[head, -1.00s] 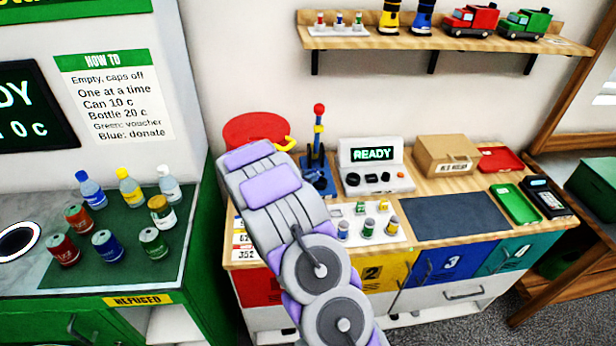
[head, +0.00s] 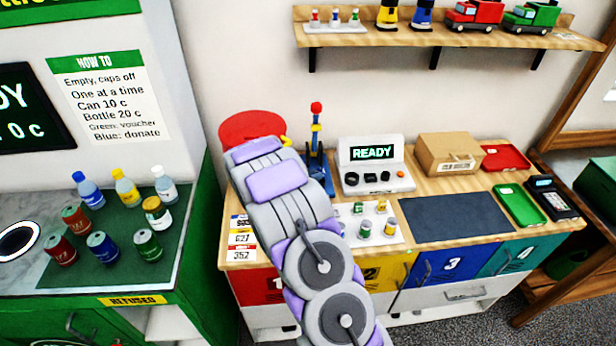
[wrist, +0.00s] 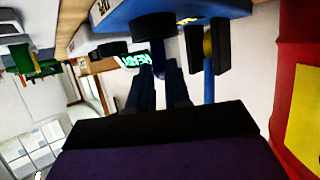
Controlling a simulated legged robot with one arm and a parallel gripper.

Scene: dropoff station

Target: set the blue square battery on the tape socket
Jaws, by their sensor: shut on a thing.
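In the wrist view my gripper (wrist: 158,78) is shut on a small blue piece (wrist: 158,58), which I take to be the blue square battery; its shape is mostly hidden. In the head view my forearm hides the gripper and the held piece. The white console (head: 372,165) with a READY screen stands on the bench, with several dark sockets on its front; I cannot tell which is the tape socket. In the wrist view the READY screen (wrist: 133,61) shows beyond my fingers, apart from them.
A blue stand (head: 318,165) with a red-knobbed lever is close to my gripper; its blue base (wrist: 185,12) fills the top of the wrist view. A red bin (head: 250,127) is behind my arm. A white tray (head: 345,240) holds several small cells. The dark mat (head: 458,215) is clear.

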